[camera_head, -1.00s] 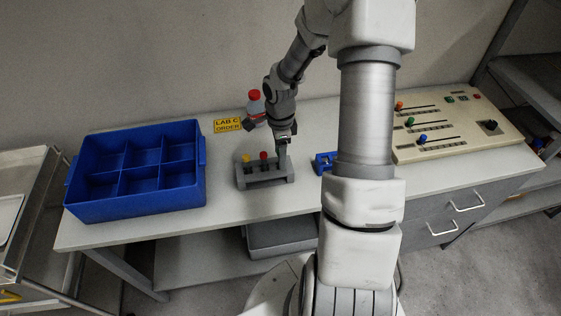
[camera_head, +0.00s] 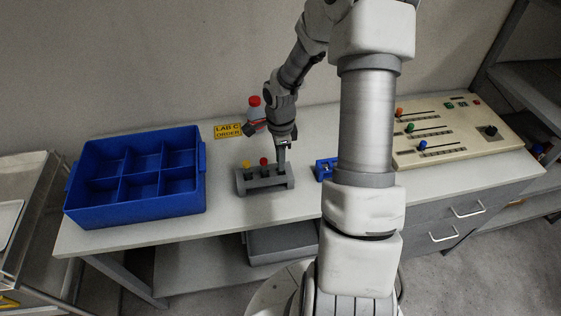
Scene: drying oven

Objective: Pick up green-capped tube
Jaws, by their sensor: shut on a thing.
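The grey tube rack (camera_head: 264,184) stands on the bench right of the blue bin. A yellow-capped tube (camera_head: 246,163) is in its left slot and a red-capped tube (camera_head: 263,161) in its middle slot. My gripper (camera_head: 281,160) points down over the rack's right end and is shut on the green-capped tube. The jaws hide the green cap, and the tube's body is too small and dark to make out clearly. I cannot tell whether its lower end is still inside the slot.
A blue divided bin (camera_head: 135,205) stands at the left. A red-capped bottle (camera_head: 254,104) and a yellow sign (camera_head: 227,130) are behind the rack. A small blue object (camera_head: 325,169) lies right of it, partly behind my arm. A control panel (camera_head: 455,140) is at the right.

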